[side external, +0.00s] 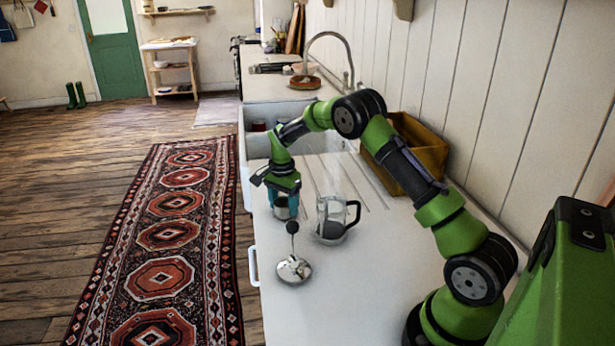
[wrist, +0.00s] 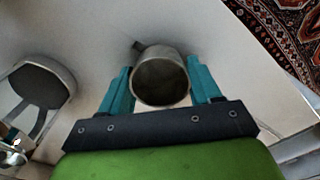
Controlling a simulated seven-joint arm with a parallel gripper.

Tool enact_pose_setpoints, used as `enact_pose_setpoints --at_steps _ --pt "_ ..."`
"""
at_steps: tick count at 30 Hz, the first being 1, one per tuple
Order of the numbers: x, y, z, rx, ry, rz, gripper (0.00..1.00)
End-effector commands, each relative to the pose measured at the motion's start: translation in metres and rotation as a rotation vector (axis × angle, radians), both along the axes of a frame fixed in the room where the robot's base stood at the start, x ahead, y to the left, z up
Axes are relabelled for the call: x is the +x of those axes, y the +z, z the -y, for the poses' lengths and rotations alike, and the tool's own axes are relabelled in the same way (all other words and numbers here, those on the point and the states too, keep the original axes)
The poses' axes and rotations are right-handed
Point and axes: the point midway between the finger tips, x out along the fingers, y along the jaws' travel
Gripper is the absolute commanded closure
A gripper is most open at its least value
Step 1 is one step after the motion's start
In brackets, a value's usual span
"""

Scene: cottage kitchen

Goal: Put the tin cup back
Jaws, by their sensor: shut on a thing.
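The tin cup (wrist: 160,82) is a small grey metal cup, seen from above with its open mouth between the teal fingers in the wrist view. Its handle points up and left there. My gripper (side external: 286,205) points down over the counter's left part and is shut on the cup. In the side external view the cup (side external: 280,213) is mostly hidden by the fingers. I cannot tell whether its base touches the counter.
A glass press jug (side external: 331,222) with a black handle stands close to the right of my gripper. Its plunger lid (side external: 293,269) lies nearer the camera on the white counter (side external: 345,290). Behind are a sink (side external: 256,146) and an ochre crate (side external: 415,150). The counter's left edge is close.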

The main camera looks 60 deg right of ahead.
Motion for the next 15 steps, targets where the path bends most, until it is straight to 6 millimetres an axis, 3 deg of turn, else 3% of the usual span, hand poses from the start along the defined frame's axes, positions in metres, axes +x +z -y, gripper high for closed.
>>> enact_pose_setpoints --at_steps 8,9,13,15 --pt "0.0003 -0.0023 0.0001 0.0 0.0 0.001 0.66" --pt "0.0004 -0.0021 0.0002 0.0 0.0 0.002 0.33" --pt "0.0004 -0.0019 0.0001 0.0 0.0 0.002 0.13" --pt "0.0004 -0.0018 0.0001 0.0 0.0 0.001 0.12"
